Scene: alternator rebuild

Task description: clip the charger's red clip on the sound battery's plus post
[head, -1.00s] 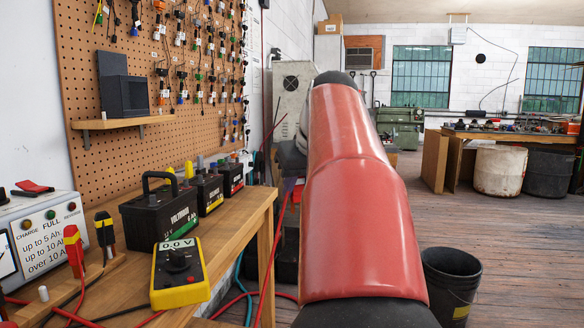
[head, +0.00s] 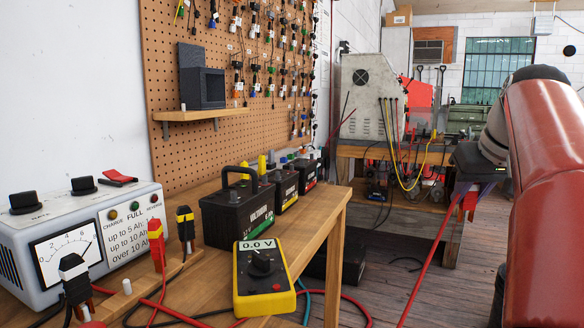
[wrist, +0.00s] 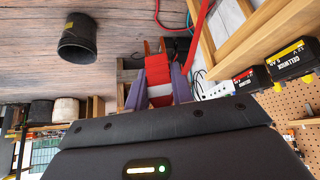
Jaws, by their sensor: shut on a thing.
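My gripper (head: 464,192) is shut on a red clip (wrist: 158,70), whose red cable (head: 430,262) hangs away from it. It holds the clip in the air, right of and apart from the bench. Three black batteries stand in a row on the bench: a near one with a green label (head: 238,218), a yellow-labelled one (head: 285,188) and a red-labelled one (head: 308,172). The yellow-labelled one shows in the wrist view (wrist: 292,61). I cannot tell which is sound. The charger (head: 80,235), with dial and knobs, stands at the left.
A yellow multimeter (head: 264,275) reading 0.0 V lies near the bench edge (head: 322,225). A red-and-yellow clip (head: 157,245), a black-and-yellow clip (head: 185,228) and a black clip (head: 74,278) stand by the charger. A grey cabinet (head: 368,95) stands behind. A black bucket (wrist: 78,40) is on the floor.

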